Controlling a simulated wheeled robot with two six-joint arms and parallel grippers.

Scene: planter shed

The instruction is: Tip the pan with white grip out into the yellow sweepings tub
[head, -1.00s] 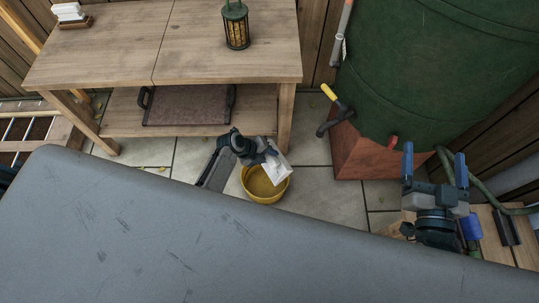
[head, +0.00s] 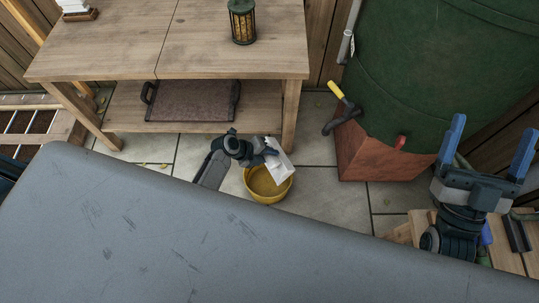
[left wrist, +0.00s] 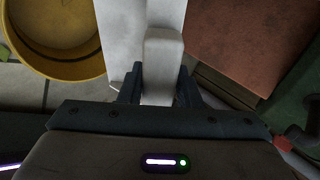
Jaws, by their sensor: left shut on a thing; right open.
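The pan with white grip (head: 281,163) is over the right part of the yellow sweepings tub (head: 268,191), which stands on the paved floor. My left gripper (head: 270,149) is shut on the pan's white grip (left wrist: 163,62), above and beside the tub. The pan looks tilted. In the left wrist view the pan's pale body (left wrist: 124,30) overlaps the right rim of the tub (left wrist: 60,74). I see no sweepings on the pan, and its far side is hidden. My right gripper (head: 487,148) is open and empty at the right, away from the tub.
A wooden workbench (head: 225,55) with a lantern (head: 242,22) stands behind the tub; a dark tray (head: 192,100) lies on its lower shelf. A green barrel (head: 430,80) with a yellow-handled tap (head: 340,95) stands on a reddish base (head: 370,158) to the right.

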